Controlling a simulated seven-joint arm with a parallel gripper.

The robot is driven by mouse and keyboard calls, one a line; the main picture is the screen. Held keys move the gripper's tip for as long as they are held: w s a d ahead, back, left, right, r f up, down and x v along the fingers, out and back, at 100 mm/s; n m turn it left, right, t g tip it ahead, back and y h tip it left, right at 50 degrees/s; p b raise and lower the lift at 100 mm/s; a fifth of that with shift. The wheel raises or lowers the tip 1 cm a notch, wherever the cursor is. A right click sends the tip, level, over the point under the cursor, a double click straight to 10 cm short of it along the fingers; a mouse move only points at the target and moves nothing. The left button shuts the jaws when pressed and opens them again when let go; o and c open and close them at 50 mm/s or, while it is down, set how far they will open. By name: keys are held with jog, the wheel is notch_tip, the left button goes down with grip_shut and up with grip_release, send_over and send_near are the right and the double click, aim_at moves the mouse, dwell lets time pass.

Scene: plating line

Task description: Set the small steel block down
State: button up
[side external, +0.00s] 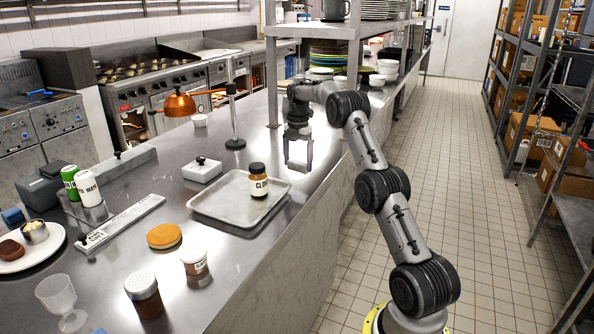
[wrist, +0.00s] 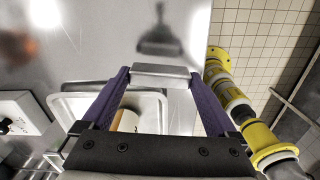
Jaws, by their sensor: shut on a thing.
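The small steel block (wrist: 160,75) is a plain grey bar. In the wrist view it sits crosswise between the tips of my gripper's two purple fingers. My gripper (side external: 298,166) is shut on it and points down over the steel counter (side external: 235,160), behind and to the right of the tray. In the side view the block is too small to make out clearly. I cannot tell how large the gap is between the block and the counter.
A metal tray (side external: 226,215) holding a labelled jar (side external: 258,182) is close by. A copper heat lamp (side external: 180,103) on a stand and a white box (side external: 202,169) stand left of my gripper. A shelf post (side external: 272,85) rises behind. Bare counter lies below my gripper.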

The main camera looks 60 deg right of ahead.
aim_at(297, 170)
jog(key=shift+w+d+f, duration=0.2)
jog(key=shift+w+f, duration=0.05)
jog(key=shift+f, duration=0.05)
jog(key=shift+w+d+f, duration=0.1)
jog(key=shift+d+f, duration=0.05)
jog(key=shift+f, duration=1.35)
jog(key=shift+f, duration=0.2)
jog(key=o, duration=1.5)
jog(key=shift+f, duration=0.1)
